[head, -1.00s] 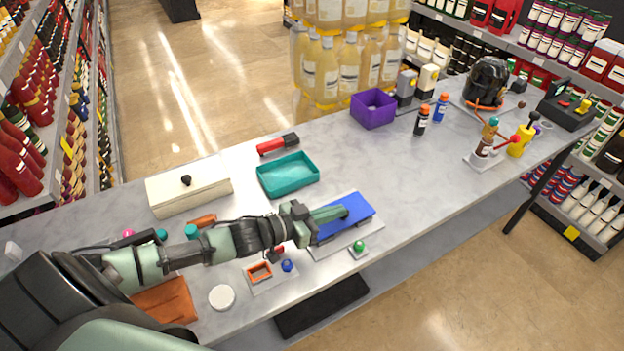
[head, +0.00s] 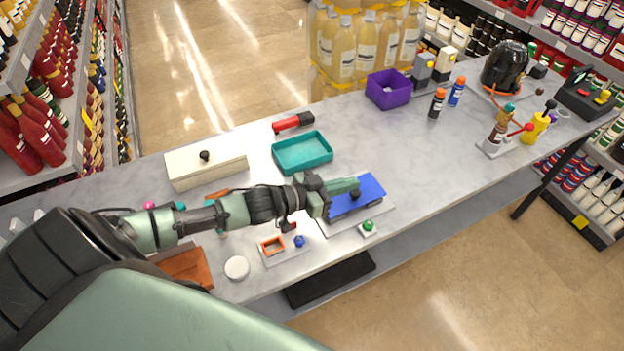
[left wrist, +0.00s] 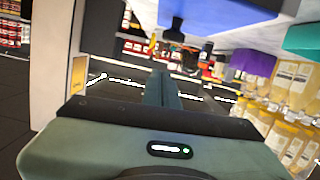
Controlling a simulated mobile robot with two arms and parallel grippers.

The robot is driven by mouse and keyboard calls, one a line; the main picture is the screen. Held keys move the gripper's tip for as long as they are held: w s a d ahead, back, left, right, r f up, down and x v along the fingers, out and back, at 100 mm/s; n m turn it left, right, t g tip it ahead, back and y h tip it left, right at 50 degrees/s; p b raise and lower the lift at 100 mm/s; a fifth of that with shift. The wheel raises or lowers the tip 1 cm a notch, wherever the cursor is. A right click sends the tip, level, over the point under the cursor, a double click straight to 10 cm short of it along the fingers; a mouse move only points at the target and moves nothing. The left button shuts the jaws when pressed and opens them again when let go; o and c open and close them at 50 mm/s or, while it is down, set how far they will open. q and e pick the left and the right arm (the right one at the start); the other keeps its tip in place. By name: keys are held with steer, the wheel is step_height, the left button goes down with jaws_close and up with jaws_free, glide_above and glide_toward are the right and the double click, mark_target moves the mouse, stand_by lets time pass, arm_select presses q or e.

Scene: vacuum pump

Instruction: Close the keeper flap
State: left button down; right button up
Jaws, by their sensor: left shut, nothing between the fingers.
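A blue rectangular panel (head: 373,187) sits on a pale base plate (head: 384,211) near the counter's front edge. It seems to be the keeper flap, but I cannot confirm that. A dark edge shows under its near side, and its exact tilt is unclear. My left gripper (head: 350,187) is shut and empty, with its fingertips over the panel's left part in the head view. A dark knob lies just below the fingertips there. In the left wrist view, the blue panel (left wrist: 222,12) and a black knob (left wrist: 174,30) show above the shut fingers (left wrist: 162,90). My right gripper is out of view.
A green button (head: 368,226) stands at the panel's near side. An orange frame (head: 272,246) with a blue knob (head: 299,241) is to the left. A teal tray (head: 303,153) and a cream box (head: 207,166) stand behind my arm. The counter right of the panel is clear.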

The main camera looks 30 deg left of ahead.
arm_select(q)
steer(key=shift+b+v, duration=0.75)
steer(key=shift+v, duration=0.1)
steer(key=b+v, duration=0.1)
steer(key=v, duration=0.7)
steer(key=shift+s+r, duration=0.2)
steer(key=shift+r, duration=0.1)
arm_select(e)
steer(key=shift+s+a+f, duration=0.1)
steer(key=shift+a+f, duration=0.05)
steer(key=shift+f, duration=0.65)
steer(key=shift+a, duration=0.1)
